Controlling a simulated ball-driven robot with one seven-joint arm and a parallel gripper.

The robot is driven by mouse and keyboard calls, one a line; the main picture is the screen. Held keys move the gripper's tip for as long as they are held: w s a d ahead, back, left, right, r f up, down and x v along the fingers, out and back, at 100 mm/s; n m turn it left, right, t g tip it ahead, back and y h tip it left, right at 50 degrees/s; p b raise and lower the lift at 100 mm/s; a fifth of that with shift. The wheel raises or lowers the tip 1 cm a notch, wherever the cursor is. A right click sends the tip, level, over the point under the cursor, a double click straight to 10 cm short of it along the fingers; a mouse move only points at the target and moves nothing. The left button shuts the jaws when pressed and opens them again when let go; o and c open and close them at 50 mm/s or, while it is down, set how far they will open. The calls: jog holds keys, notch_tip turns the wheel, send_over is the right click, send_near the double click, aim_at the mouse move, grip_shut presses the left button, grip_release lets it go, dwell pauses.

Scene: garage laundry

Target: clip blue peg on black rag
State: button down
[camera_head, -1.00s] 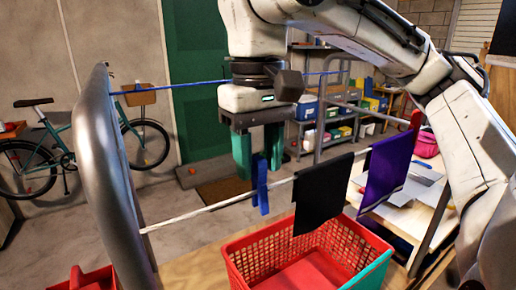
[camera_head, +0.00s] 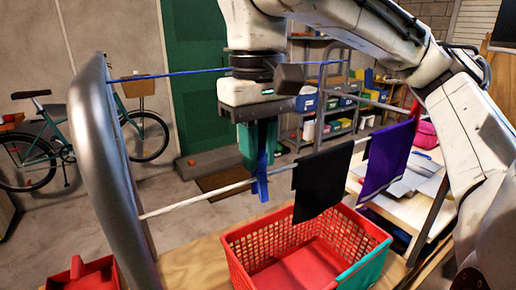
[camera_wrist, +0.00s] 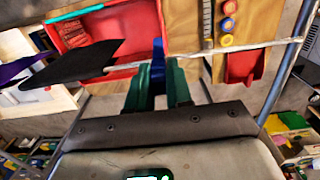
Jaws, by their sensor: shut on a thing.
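The blue peg (camera_head: 261,181) sits on the white line (camera_head: 205,200), left of the black rag (camera_head: 321,182). The rag hangs over the same line, with a short gap between it and the peg. My gripper (camera_head: 257,158) points down from above, its green fingers shut on the upper part of the peg. In the wrist view, the peg (camera_wrist: 158,54) stands between the fingertips, and the black rag (camera_wrist: 88,64) is to its left, apart from the fingers.
A purple rag (camera_head: 386,158) hangs right of the black one. A blue line (camera_head: 185,73) runs behind. The grey rack post (camera_head: 103,160) stands at left. A red basket (camera_head: 238,264) is below the rags; a small red bin (camera_head: 88,277) is at lower left.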

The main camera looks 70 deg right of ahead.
jog(key=shift+r, duration=0.2)
jog(key=shift+r+p, duration=2.6)
jog(key=shift+p, duration=0.2)
jog(key=s+d+r, duration=0.5)
jog(key=d, duration=0.3)
jog(key=shift+s, duration=0.4)
jog(key=shift+r, duration=0.1)
